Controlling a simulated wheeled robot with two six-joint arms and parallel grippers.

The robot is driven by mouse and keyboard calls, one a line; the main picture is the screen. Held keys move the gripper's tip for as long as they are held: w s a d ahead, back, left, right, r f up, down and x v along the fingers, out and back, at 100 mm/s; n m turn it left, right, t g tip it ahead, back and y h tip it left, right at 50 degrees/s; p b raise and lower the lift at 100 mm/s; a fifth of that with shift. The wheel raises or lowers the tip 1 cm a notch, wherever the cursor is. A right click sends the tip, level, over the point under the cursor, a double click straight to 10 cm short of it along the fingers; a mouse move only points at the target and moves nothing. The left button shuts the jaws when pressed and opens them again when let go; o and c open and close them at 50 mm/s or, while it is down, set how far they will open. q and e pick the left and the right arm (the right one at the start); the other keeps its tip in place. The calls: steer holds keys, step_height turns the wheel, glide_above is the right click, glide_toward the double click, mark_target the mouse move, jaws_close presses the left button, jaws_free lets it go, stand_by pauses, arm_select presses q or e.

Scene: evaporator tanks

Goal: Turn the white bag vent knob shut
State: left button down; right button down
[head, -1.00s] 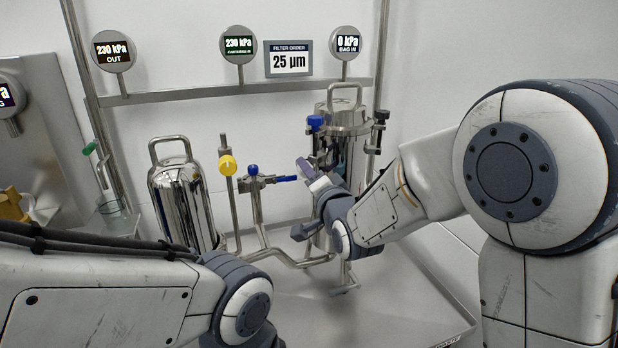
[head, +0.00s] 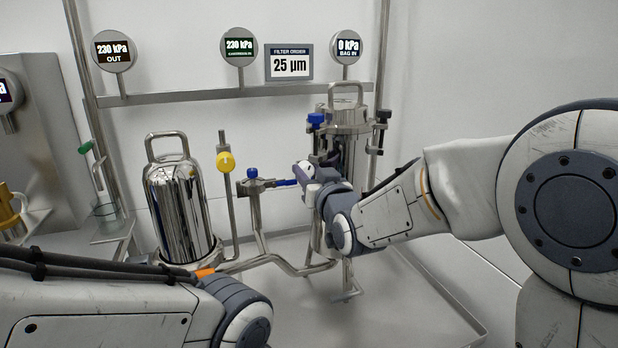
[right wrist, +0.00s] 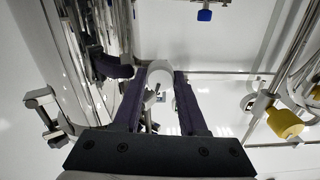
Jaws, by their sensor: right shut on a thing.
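The white bag vent knob (right wrist: 160,67) shows in the right wrist view as a rounded white piece between the two dark fingertips. My right gripper (right wrist: 163,80) is shut on it. In the head view my right gripper (head: 303,172) is at the front left of the bag filter vessel (head: 345,118), and its fingers and wrist hide most of the knob. I cannot tell the knob's turn angle. The bag-in gauge (head: 346,46) reads 0 kPa. My left arm comes in at the lower left, but its gripper is out of view.
A blue-handled valve (head: 285,183) is close to the left of my right gripper. A yellow knob (head: 226,162) on a post and a shiny cartridge vessel (head: 178,205) stand further left. Pipes run low between the vessels. The tray floor at the front right is clear.

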steer(key=shift+f+n+b, duration=0.1)
steer(key=shift+n+b, duration=0.4)
steer(key=shift+n, duration=1.2)
steer(key=shift+c, duration=2.3)
jaws_free()
steer(key=shift+r, duration=0.25)
